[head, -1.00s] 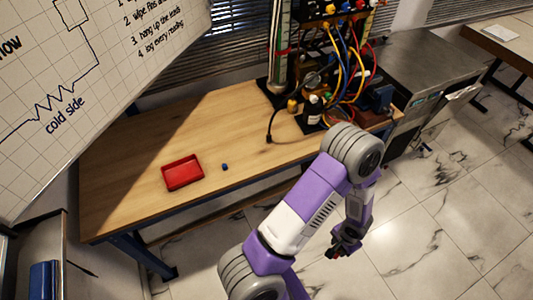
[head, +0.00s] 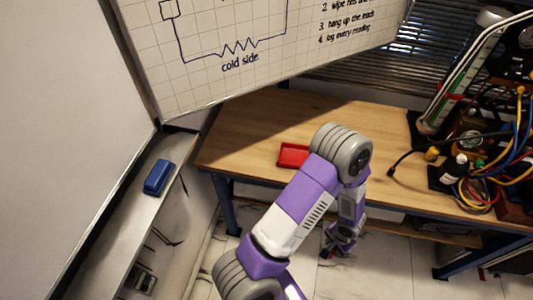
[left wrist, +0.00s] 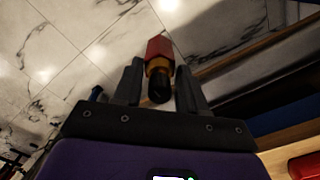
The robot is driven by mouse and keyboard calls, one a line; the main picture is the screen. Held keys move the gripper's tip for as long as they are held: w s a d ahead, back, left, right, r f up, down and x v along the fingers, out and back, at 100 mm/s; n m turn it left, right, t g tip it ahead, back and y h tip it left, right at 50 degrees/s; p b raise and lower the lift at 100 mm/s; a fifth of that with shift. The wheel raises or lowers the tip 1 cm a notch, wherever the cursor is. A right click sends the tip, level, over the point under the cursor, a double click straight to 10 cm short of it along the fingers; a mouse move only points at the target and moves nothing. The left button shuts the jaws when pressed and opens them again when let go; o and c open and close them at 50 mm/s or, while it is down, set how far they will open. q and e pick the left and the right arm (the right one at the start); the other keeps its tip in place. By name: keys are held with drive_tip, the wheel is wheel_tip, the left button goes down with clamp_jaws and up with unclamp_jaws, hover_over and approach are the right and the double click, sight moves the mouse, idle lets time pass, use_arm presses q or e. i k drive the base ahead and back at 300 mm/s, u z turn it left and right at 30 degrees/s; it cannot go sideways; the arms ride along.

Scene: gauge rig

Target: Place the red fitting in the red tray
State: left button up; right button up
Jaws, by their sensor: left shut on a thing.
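The red tray (head: 291,155) lies on the wooden bench, partly covered by my left arm in the head view. A red patch at the lower right of the left wrist view (left wrist: 306,166) looks like the same tray. My left gripper (left wrist: 160,76) is shut on the red fitting (left wrist: 159,48), which has a red end, a brass-coloured band and a black end. In the head view my left gripper (head: 330,252) hangs low in front of the bench's front edge, over the floor and apart from the tray. My right gripper is not in view.
The wooden bench (head: 245,130) is clear around the tray's left side. Cables, bottles (head: 454,168) and a gauge column (head: 462,85) crowd its right end. A whiteboard (head: 240,50) stands behind. A blue block (head: 158,177) lies on a grey ledge (head: 120,235) at the left.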

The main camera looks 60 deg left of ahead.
sight(298, 158)
drive_tip(key=u, duration=1)
drive_tip(key=i, duration=0.05)
